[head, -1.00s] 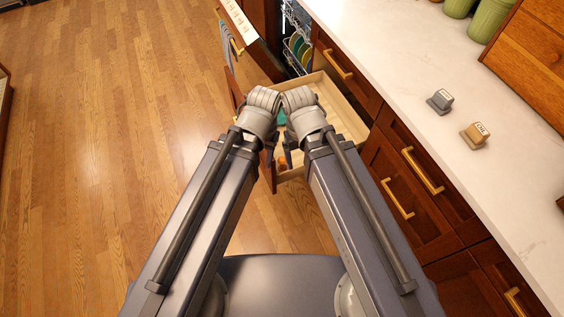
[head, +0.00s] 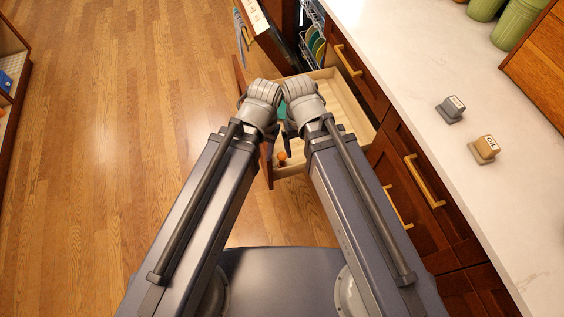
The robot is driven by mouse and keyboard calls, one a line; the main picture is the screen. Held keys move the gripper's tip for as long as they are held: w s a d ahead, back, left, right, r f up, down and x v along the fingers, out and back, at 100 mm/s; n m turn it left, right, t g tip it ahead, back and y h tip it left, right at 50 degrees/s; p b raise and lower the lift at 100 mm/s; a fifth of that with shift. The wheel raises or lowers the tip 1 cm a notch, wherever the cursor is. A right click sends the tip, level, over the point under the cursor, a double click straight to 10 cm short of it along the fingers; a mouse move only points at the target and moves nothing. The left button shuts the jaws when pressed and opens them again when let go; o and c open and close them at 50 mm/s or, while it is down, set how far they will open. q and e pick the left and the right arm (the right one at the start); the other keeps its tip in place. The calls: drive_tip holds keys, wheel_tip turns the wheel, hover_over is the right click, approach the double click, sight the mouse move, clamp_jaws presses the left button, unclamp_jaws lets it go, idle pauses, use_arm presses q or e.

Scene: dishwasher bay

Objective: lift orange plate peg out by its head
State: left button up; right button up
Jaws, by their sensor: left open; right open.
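The orange plate peg (head: 282,158) stands in the near end of the open pale wooden drawer (head: 347,103). Its rounded head shows in the gap between my two arms. My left gripper (head: 268,147) is open, just left of the peg and over the drawer's front side. My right gripper (head: 289,131) is open, above the drawer and a little beyond the peg in the picture. The wrists hide much of both grippers' fingers. Neither gripper visibly touches the peg. A teal thing (head: 282,109) shows partly between the wrists.
The open dishwasher rack with plates (head: 316,42) is beyond the drawer. A white counter (head: 420,60) runs along the right, with a grey block (head: 450,109) and a tan block (head: 484,149) on it. The wooden floor (head: 120,150) at left is clear.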

drive_tip(key=m+t+y+b, duration=0.1)
drive_tip(key=m+b, duration=0.1)
drive_tip(key=b, duration=2.2)
hover_over(282, 156)
drive_tip(key=s, duration=0.2)
wheel_tip(282, 156, down, 25)
drive_tip(key=shift+w+d+f+t+b, duration=0.25)
drive_tip(key=shift+w+f+t+b, duration=0.05)
drive_tip(key=shift+f+b, duration=0.15)
drive_tip(key=f+b, duration=0.2)
drive_tip(key=shift+w+f+b, duration=0.2)
drive_tip(key=shift+f+b, duration=0.1)
drive_tip(key=shift+b, duration=0.05)
drive_tip(key=f+b, duration=0.1)
drive_tip(key=w+f+b, duration=0.1)
drive_tip(key=f+b, duration=0.3)
drive_tip(key=shift+w+a, duration=0.2)
drive_tip(key=shift+a, duration=0.05)
clamp_jaws()
